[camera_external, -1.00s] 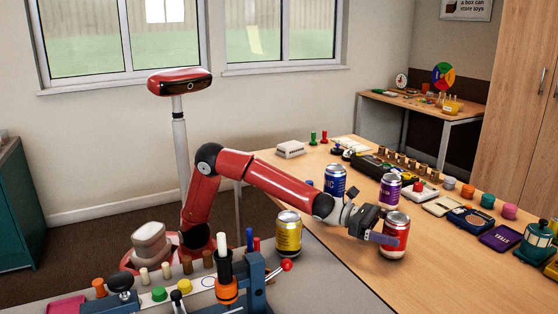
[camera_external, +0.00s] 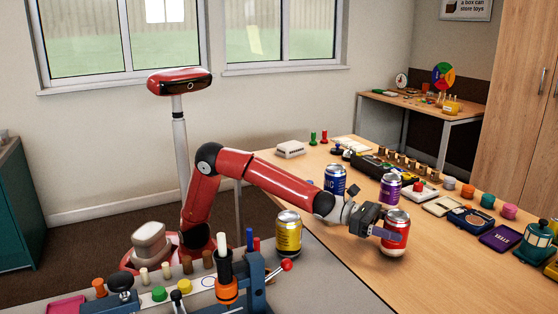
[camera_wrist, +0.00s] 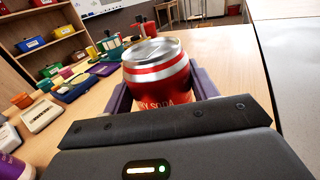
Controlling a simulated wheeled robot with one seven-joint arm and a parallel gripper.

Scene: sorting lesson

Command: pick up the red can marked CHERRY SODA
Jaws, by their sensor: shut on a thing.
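The red can (camera_external: 397,228) is at the right end of my arm in the outside view, upright, with a silver top. In the wrist view the red can (camera_wrist: 157,72) stands between my fingers, with "RY SODA" readable low on its side; the rest of the label is hidden by the gripper body. My gripper (camera_external: 388,234) is shut on the can, one finger showing across its near side. In the wrist view my gripper (camera_wrist: 158,92) has a finger on each side of it. Whether the can's base touches the table is hard to tell.
A purple can (camera_external: 390,187) and a blue can (camera_external: 335,180) stand behind my wrist. A yellow can (camera_external: 288,232) stands left of it on the grey table. The wooden table (camera_external: 450,270) in front is clear.

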